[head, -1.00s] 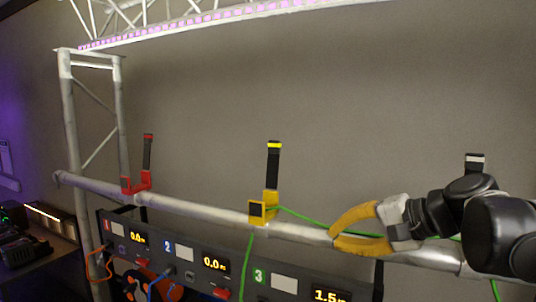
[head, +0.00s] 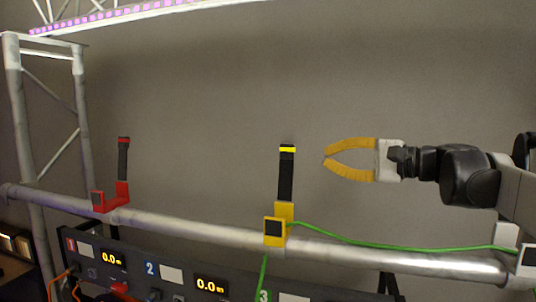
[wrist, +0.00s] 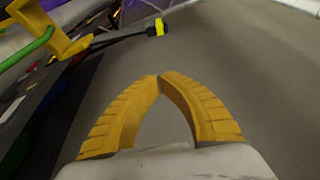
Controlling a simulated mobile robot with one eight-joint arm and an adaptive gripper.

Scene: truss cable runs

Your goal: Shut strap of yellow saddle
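The yellow saddle (head: 275,232) sits on the silver pipe, with the green cable (head: 380,244) running through it. Its black strap (head: 286,178) stands upright and open, with a yellow tip (head: 287,149). In the wrist view the saddle (wrist: 60,38) is at top left, and its strap (wrist: 120,37) points right to the yellow tip (wrist: 159,27). My gripper (head: 326,160) is in the air to the right of the strap, near the height of its upper part, fingers pointing left. In the wrist view its fingertips (wrist: 159,76) meet with nothing between them.
The silver pipe (head: 180,222) crosses the view. A red saddle (head: 115,198) with an upright strap is at left. A white saddle (head: 526,260) is at the right edge, partly cut off. A numbered panel (head: 180,270) hangs below the pipe. The wall side above is clear.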

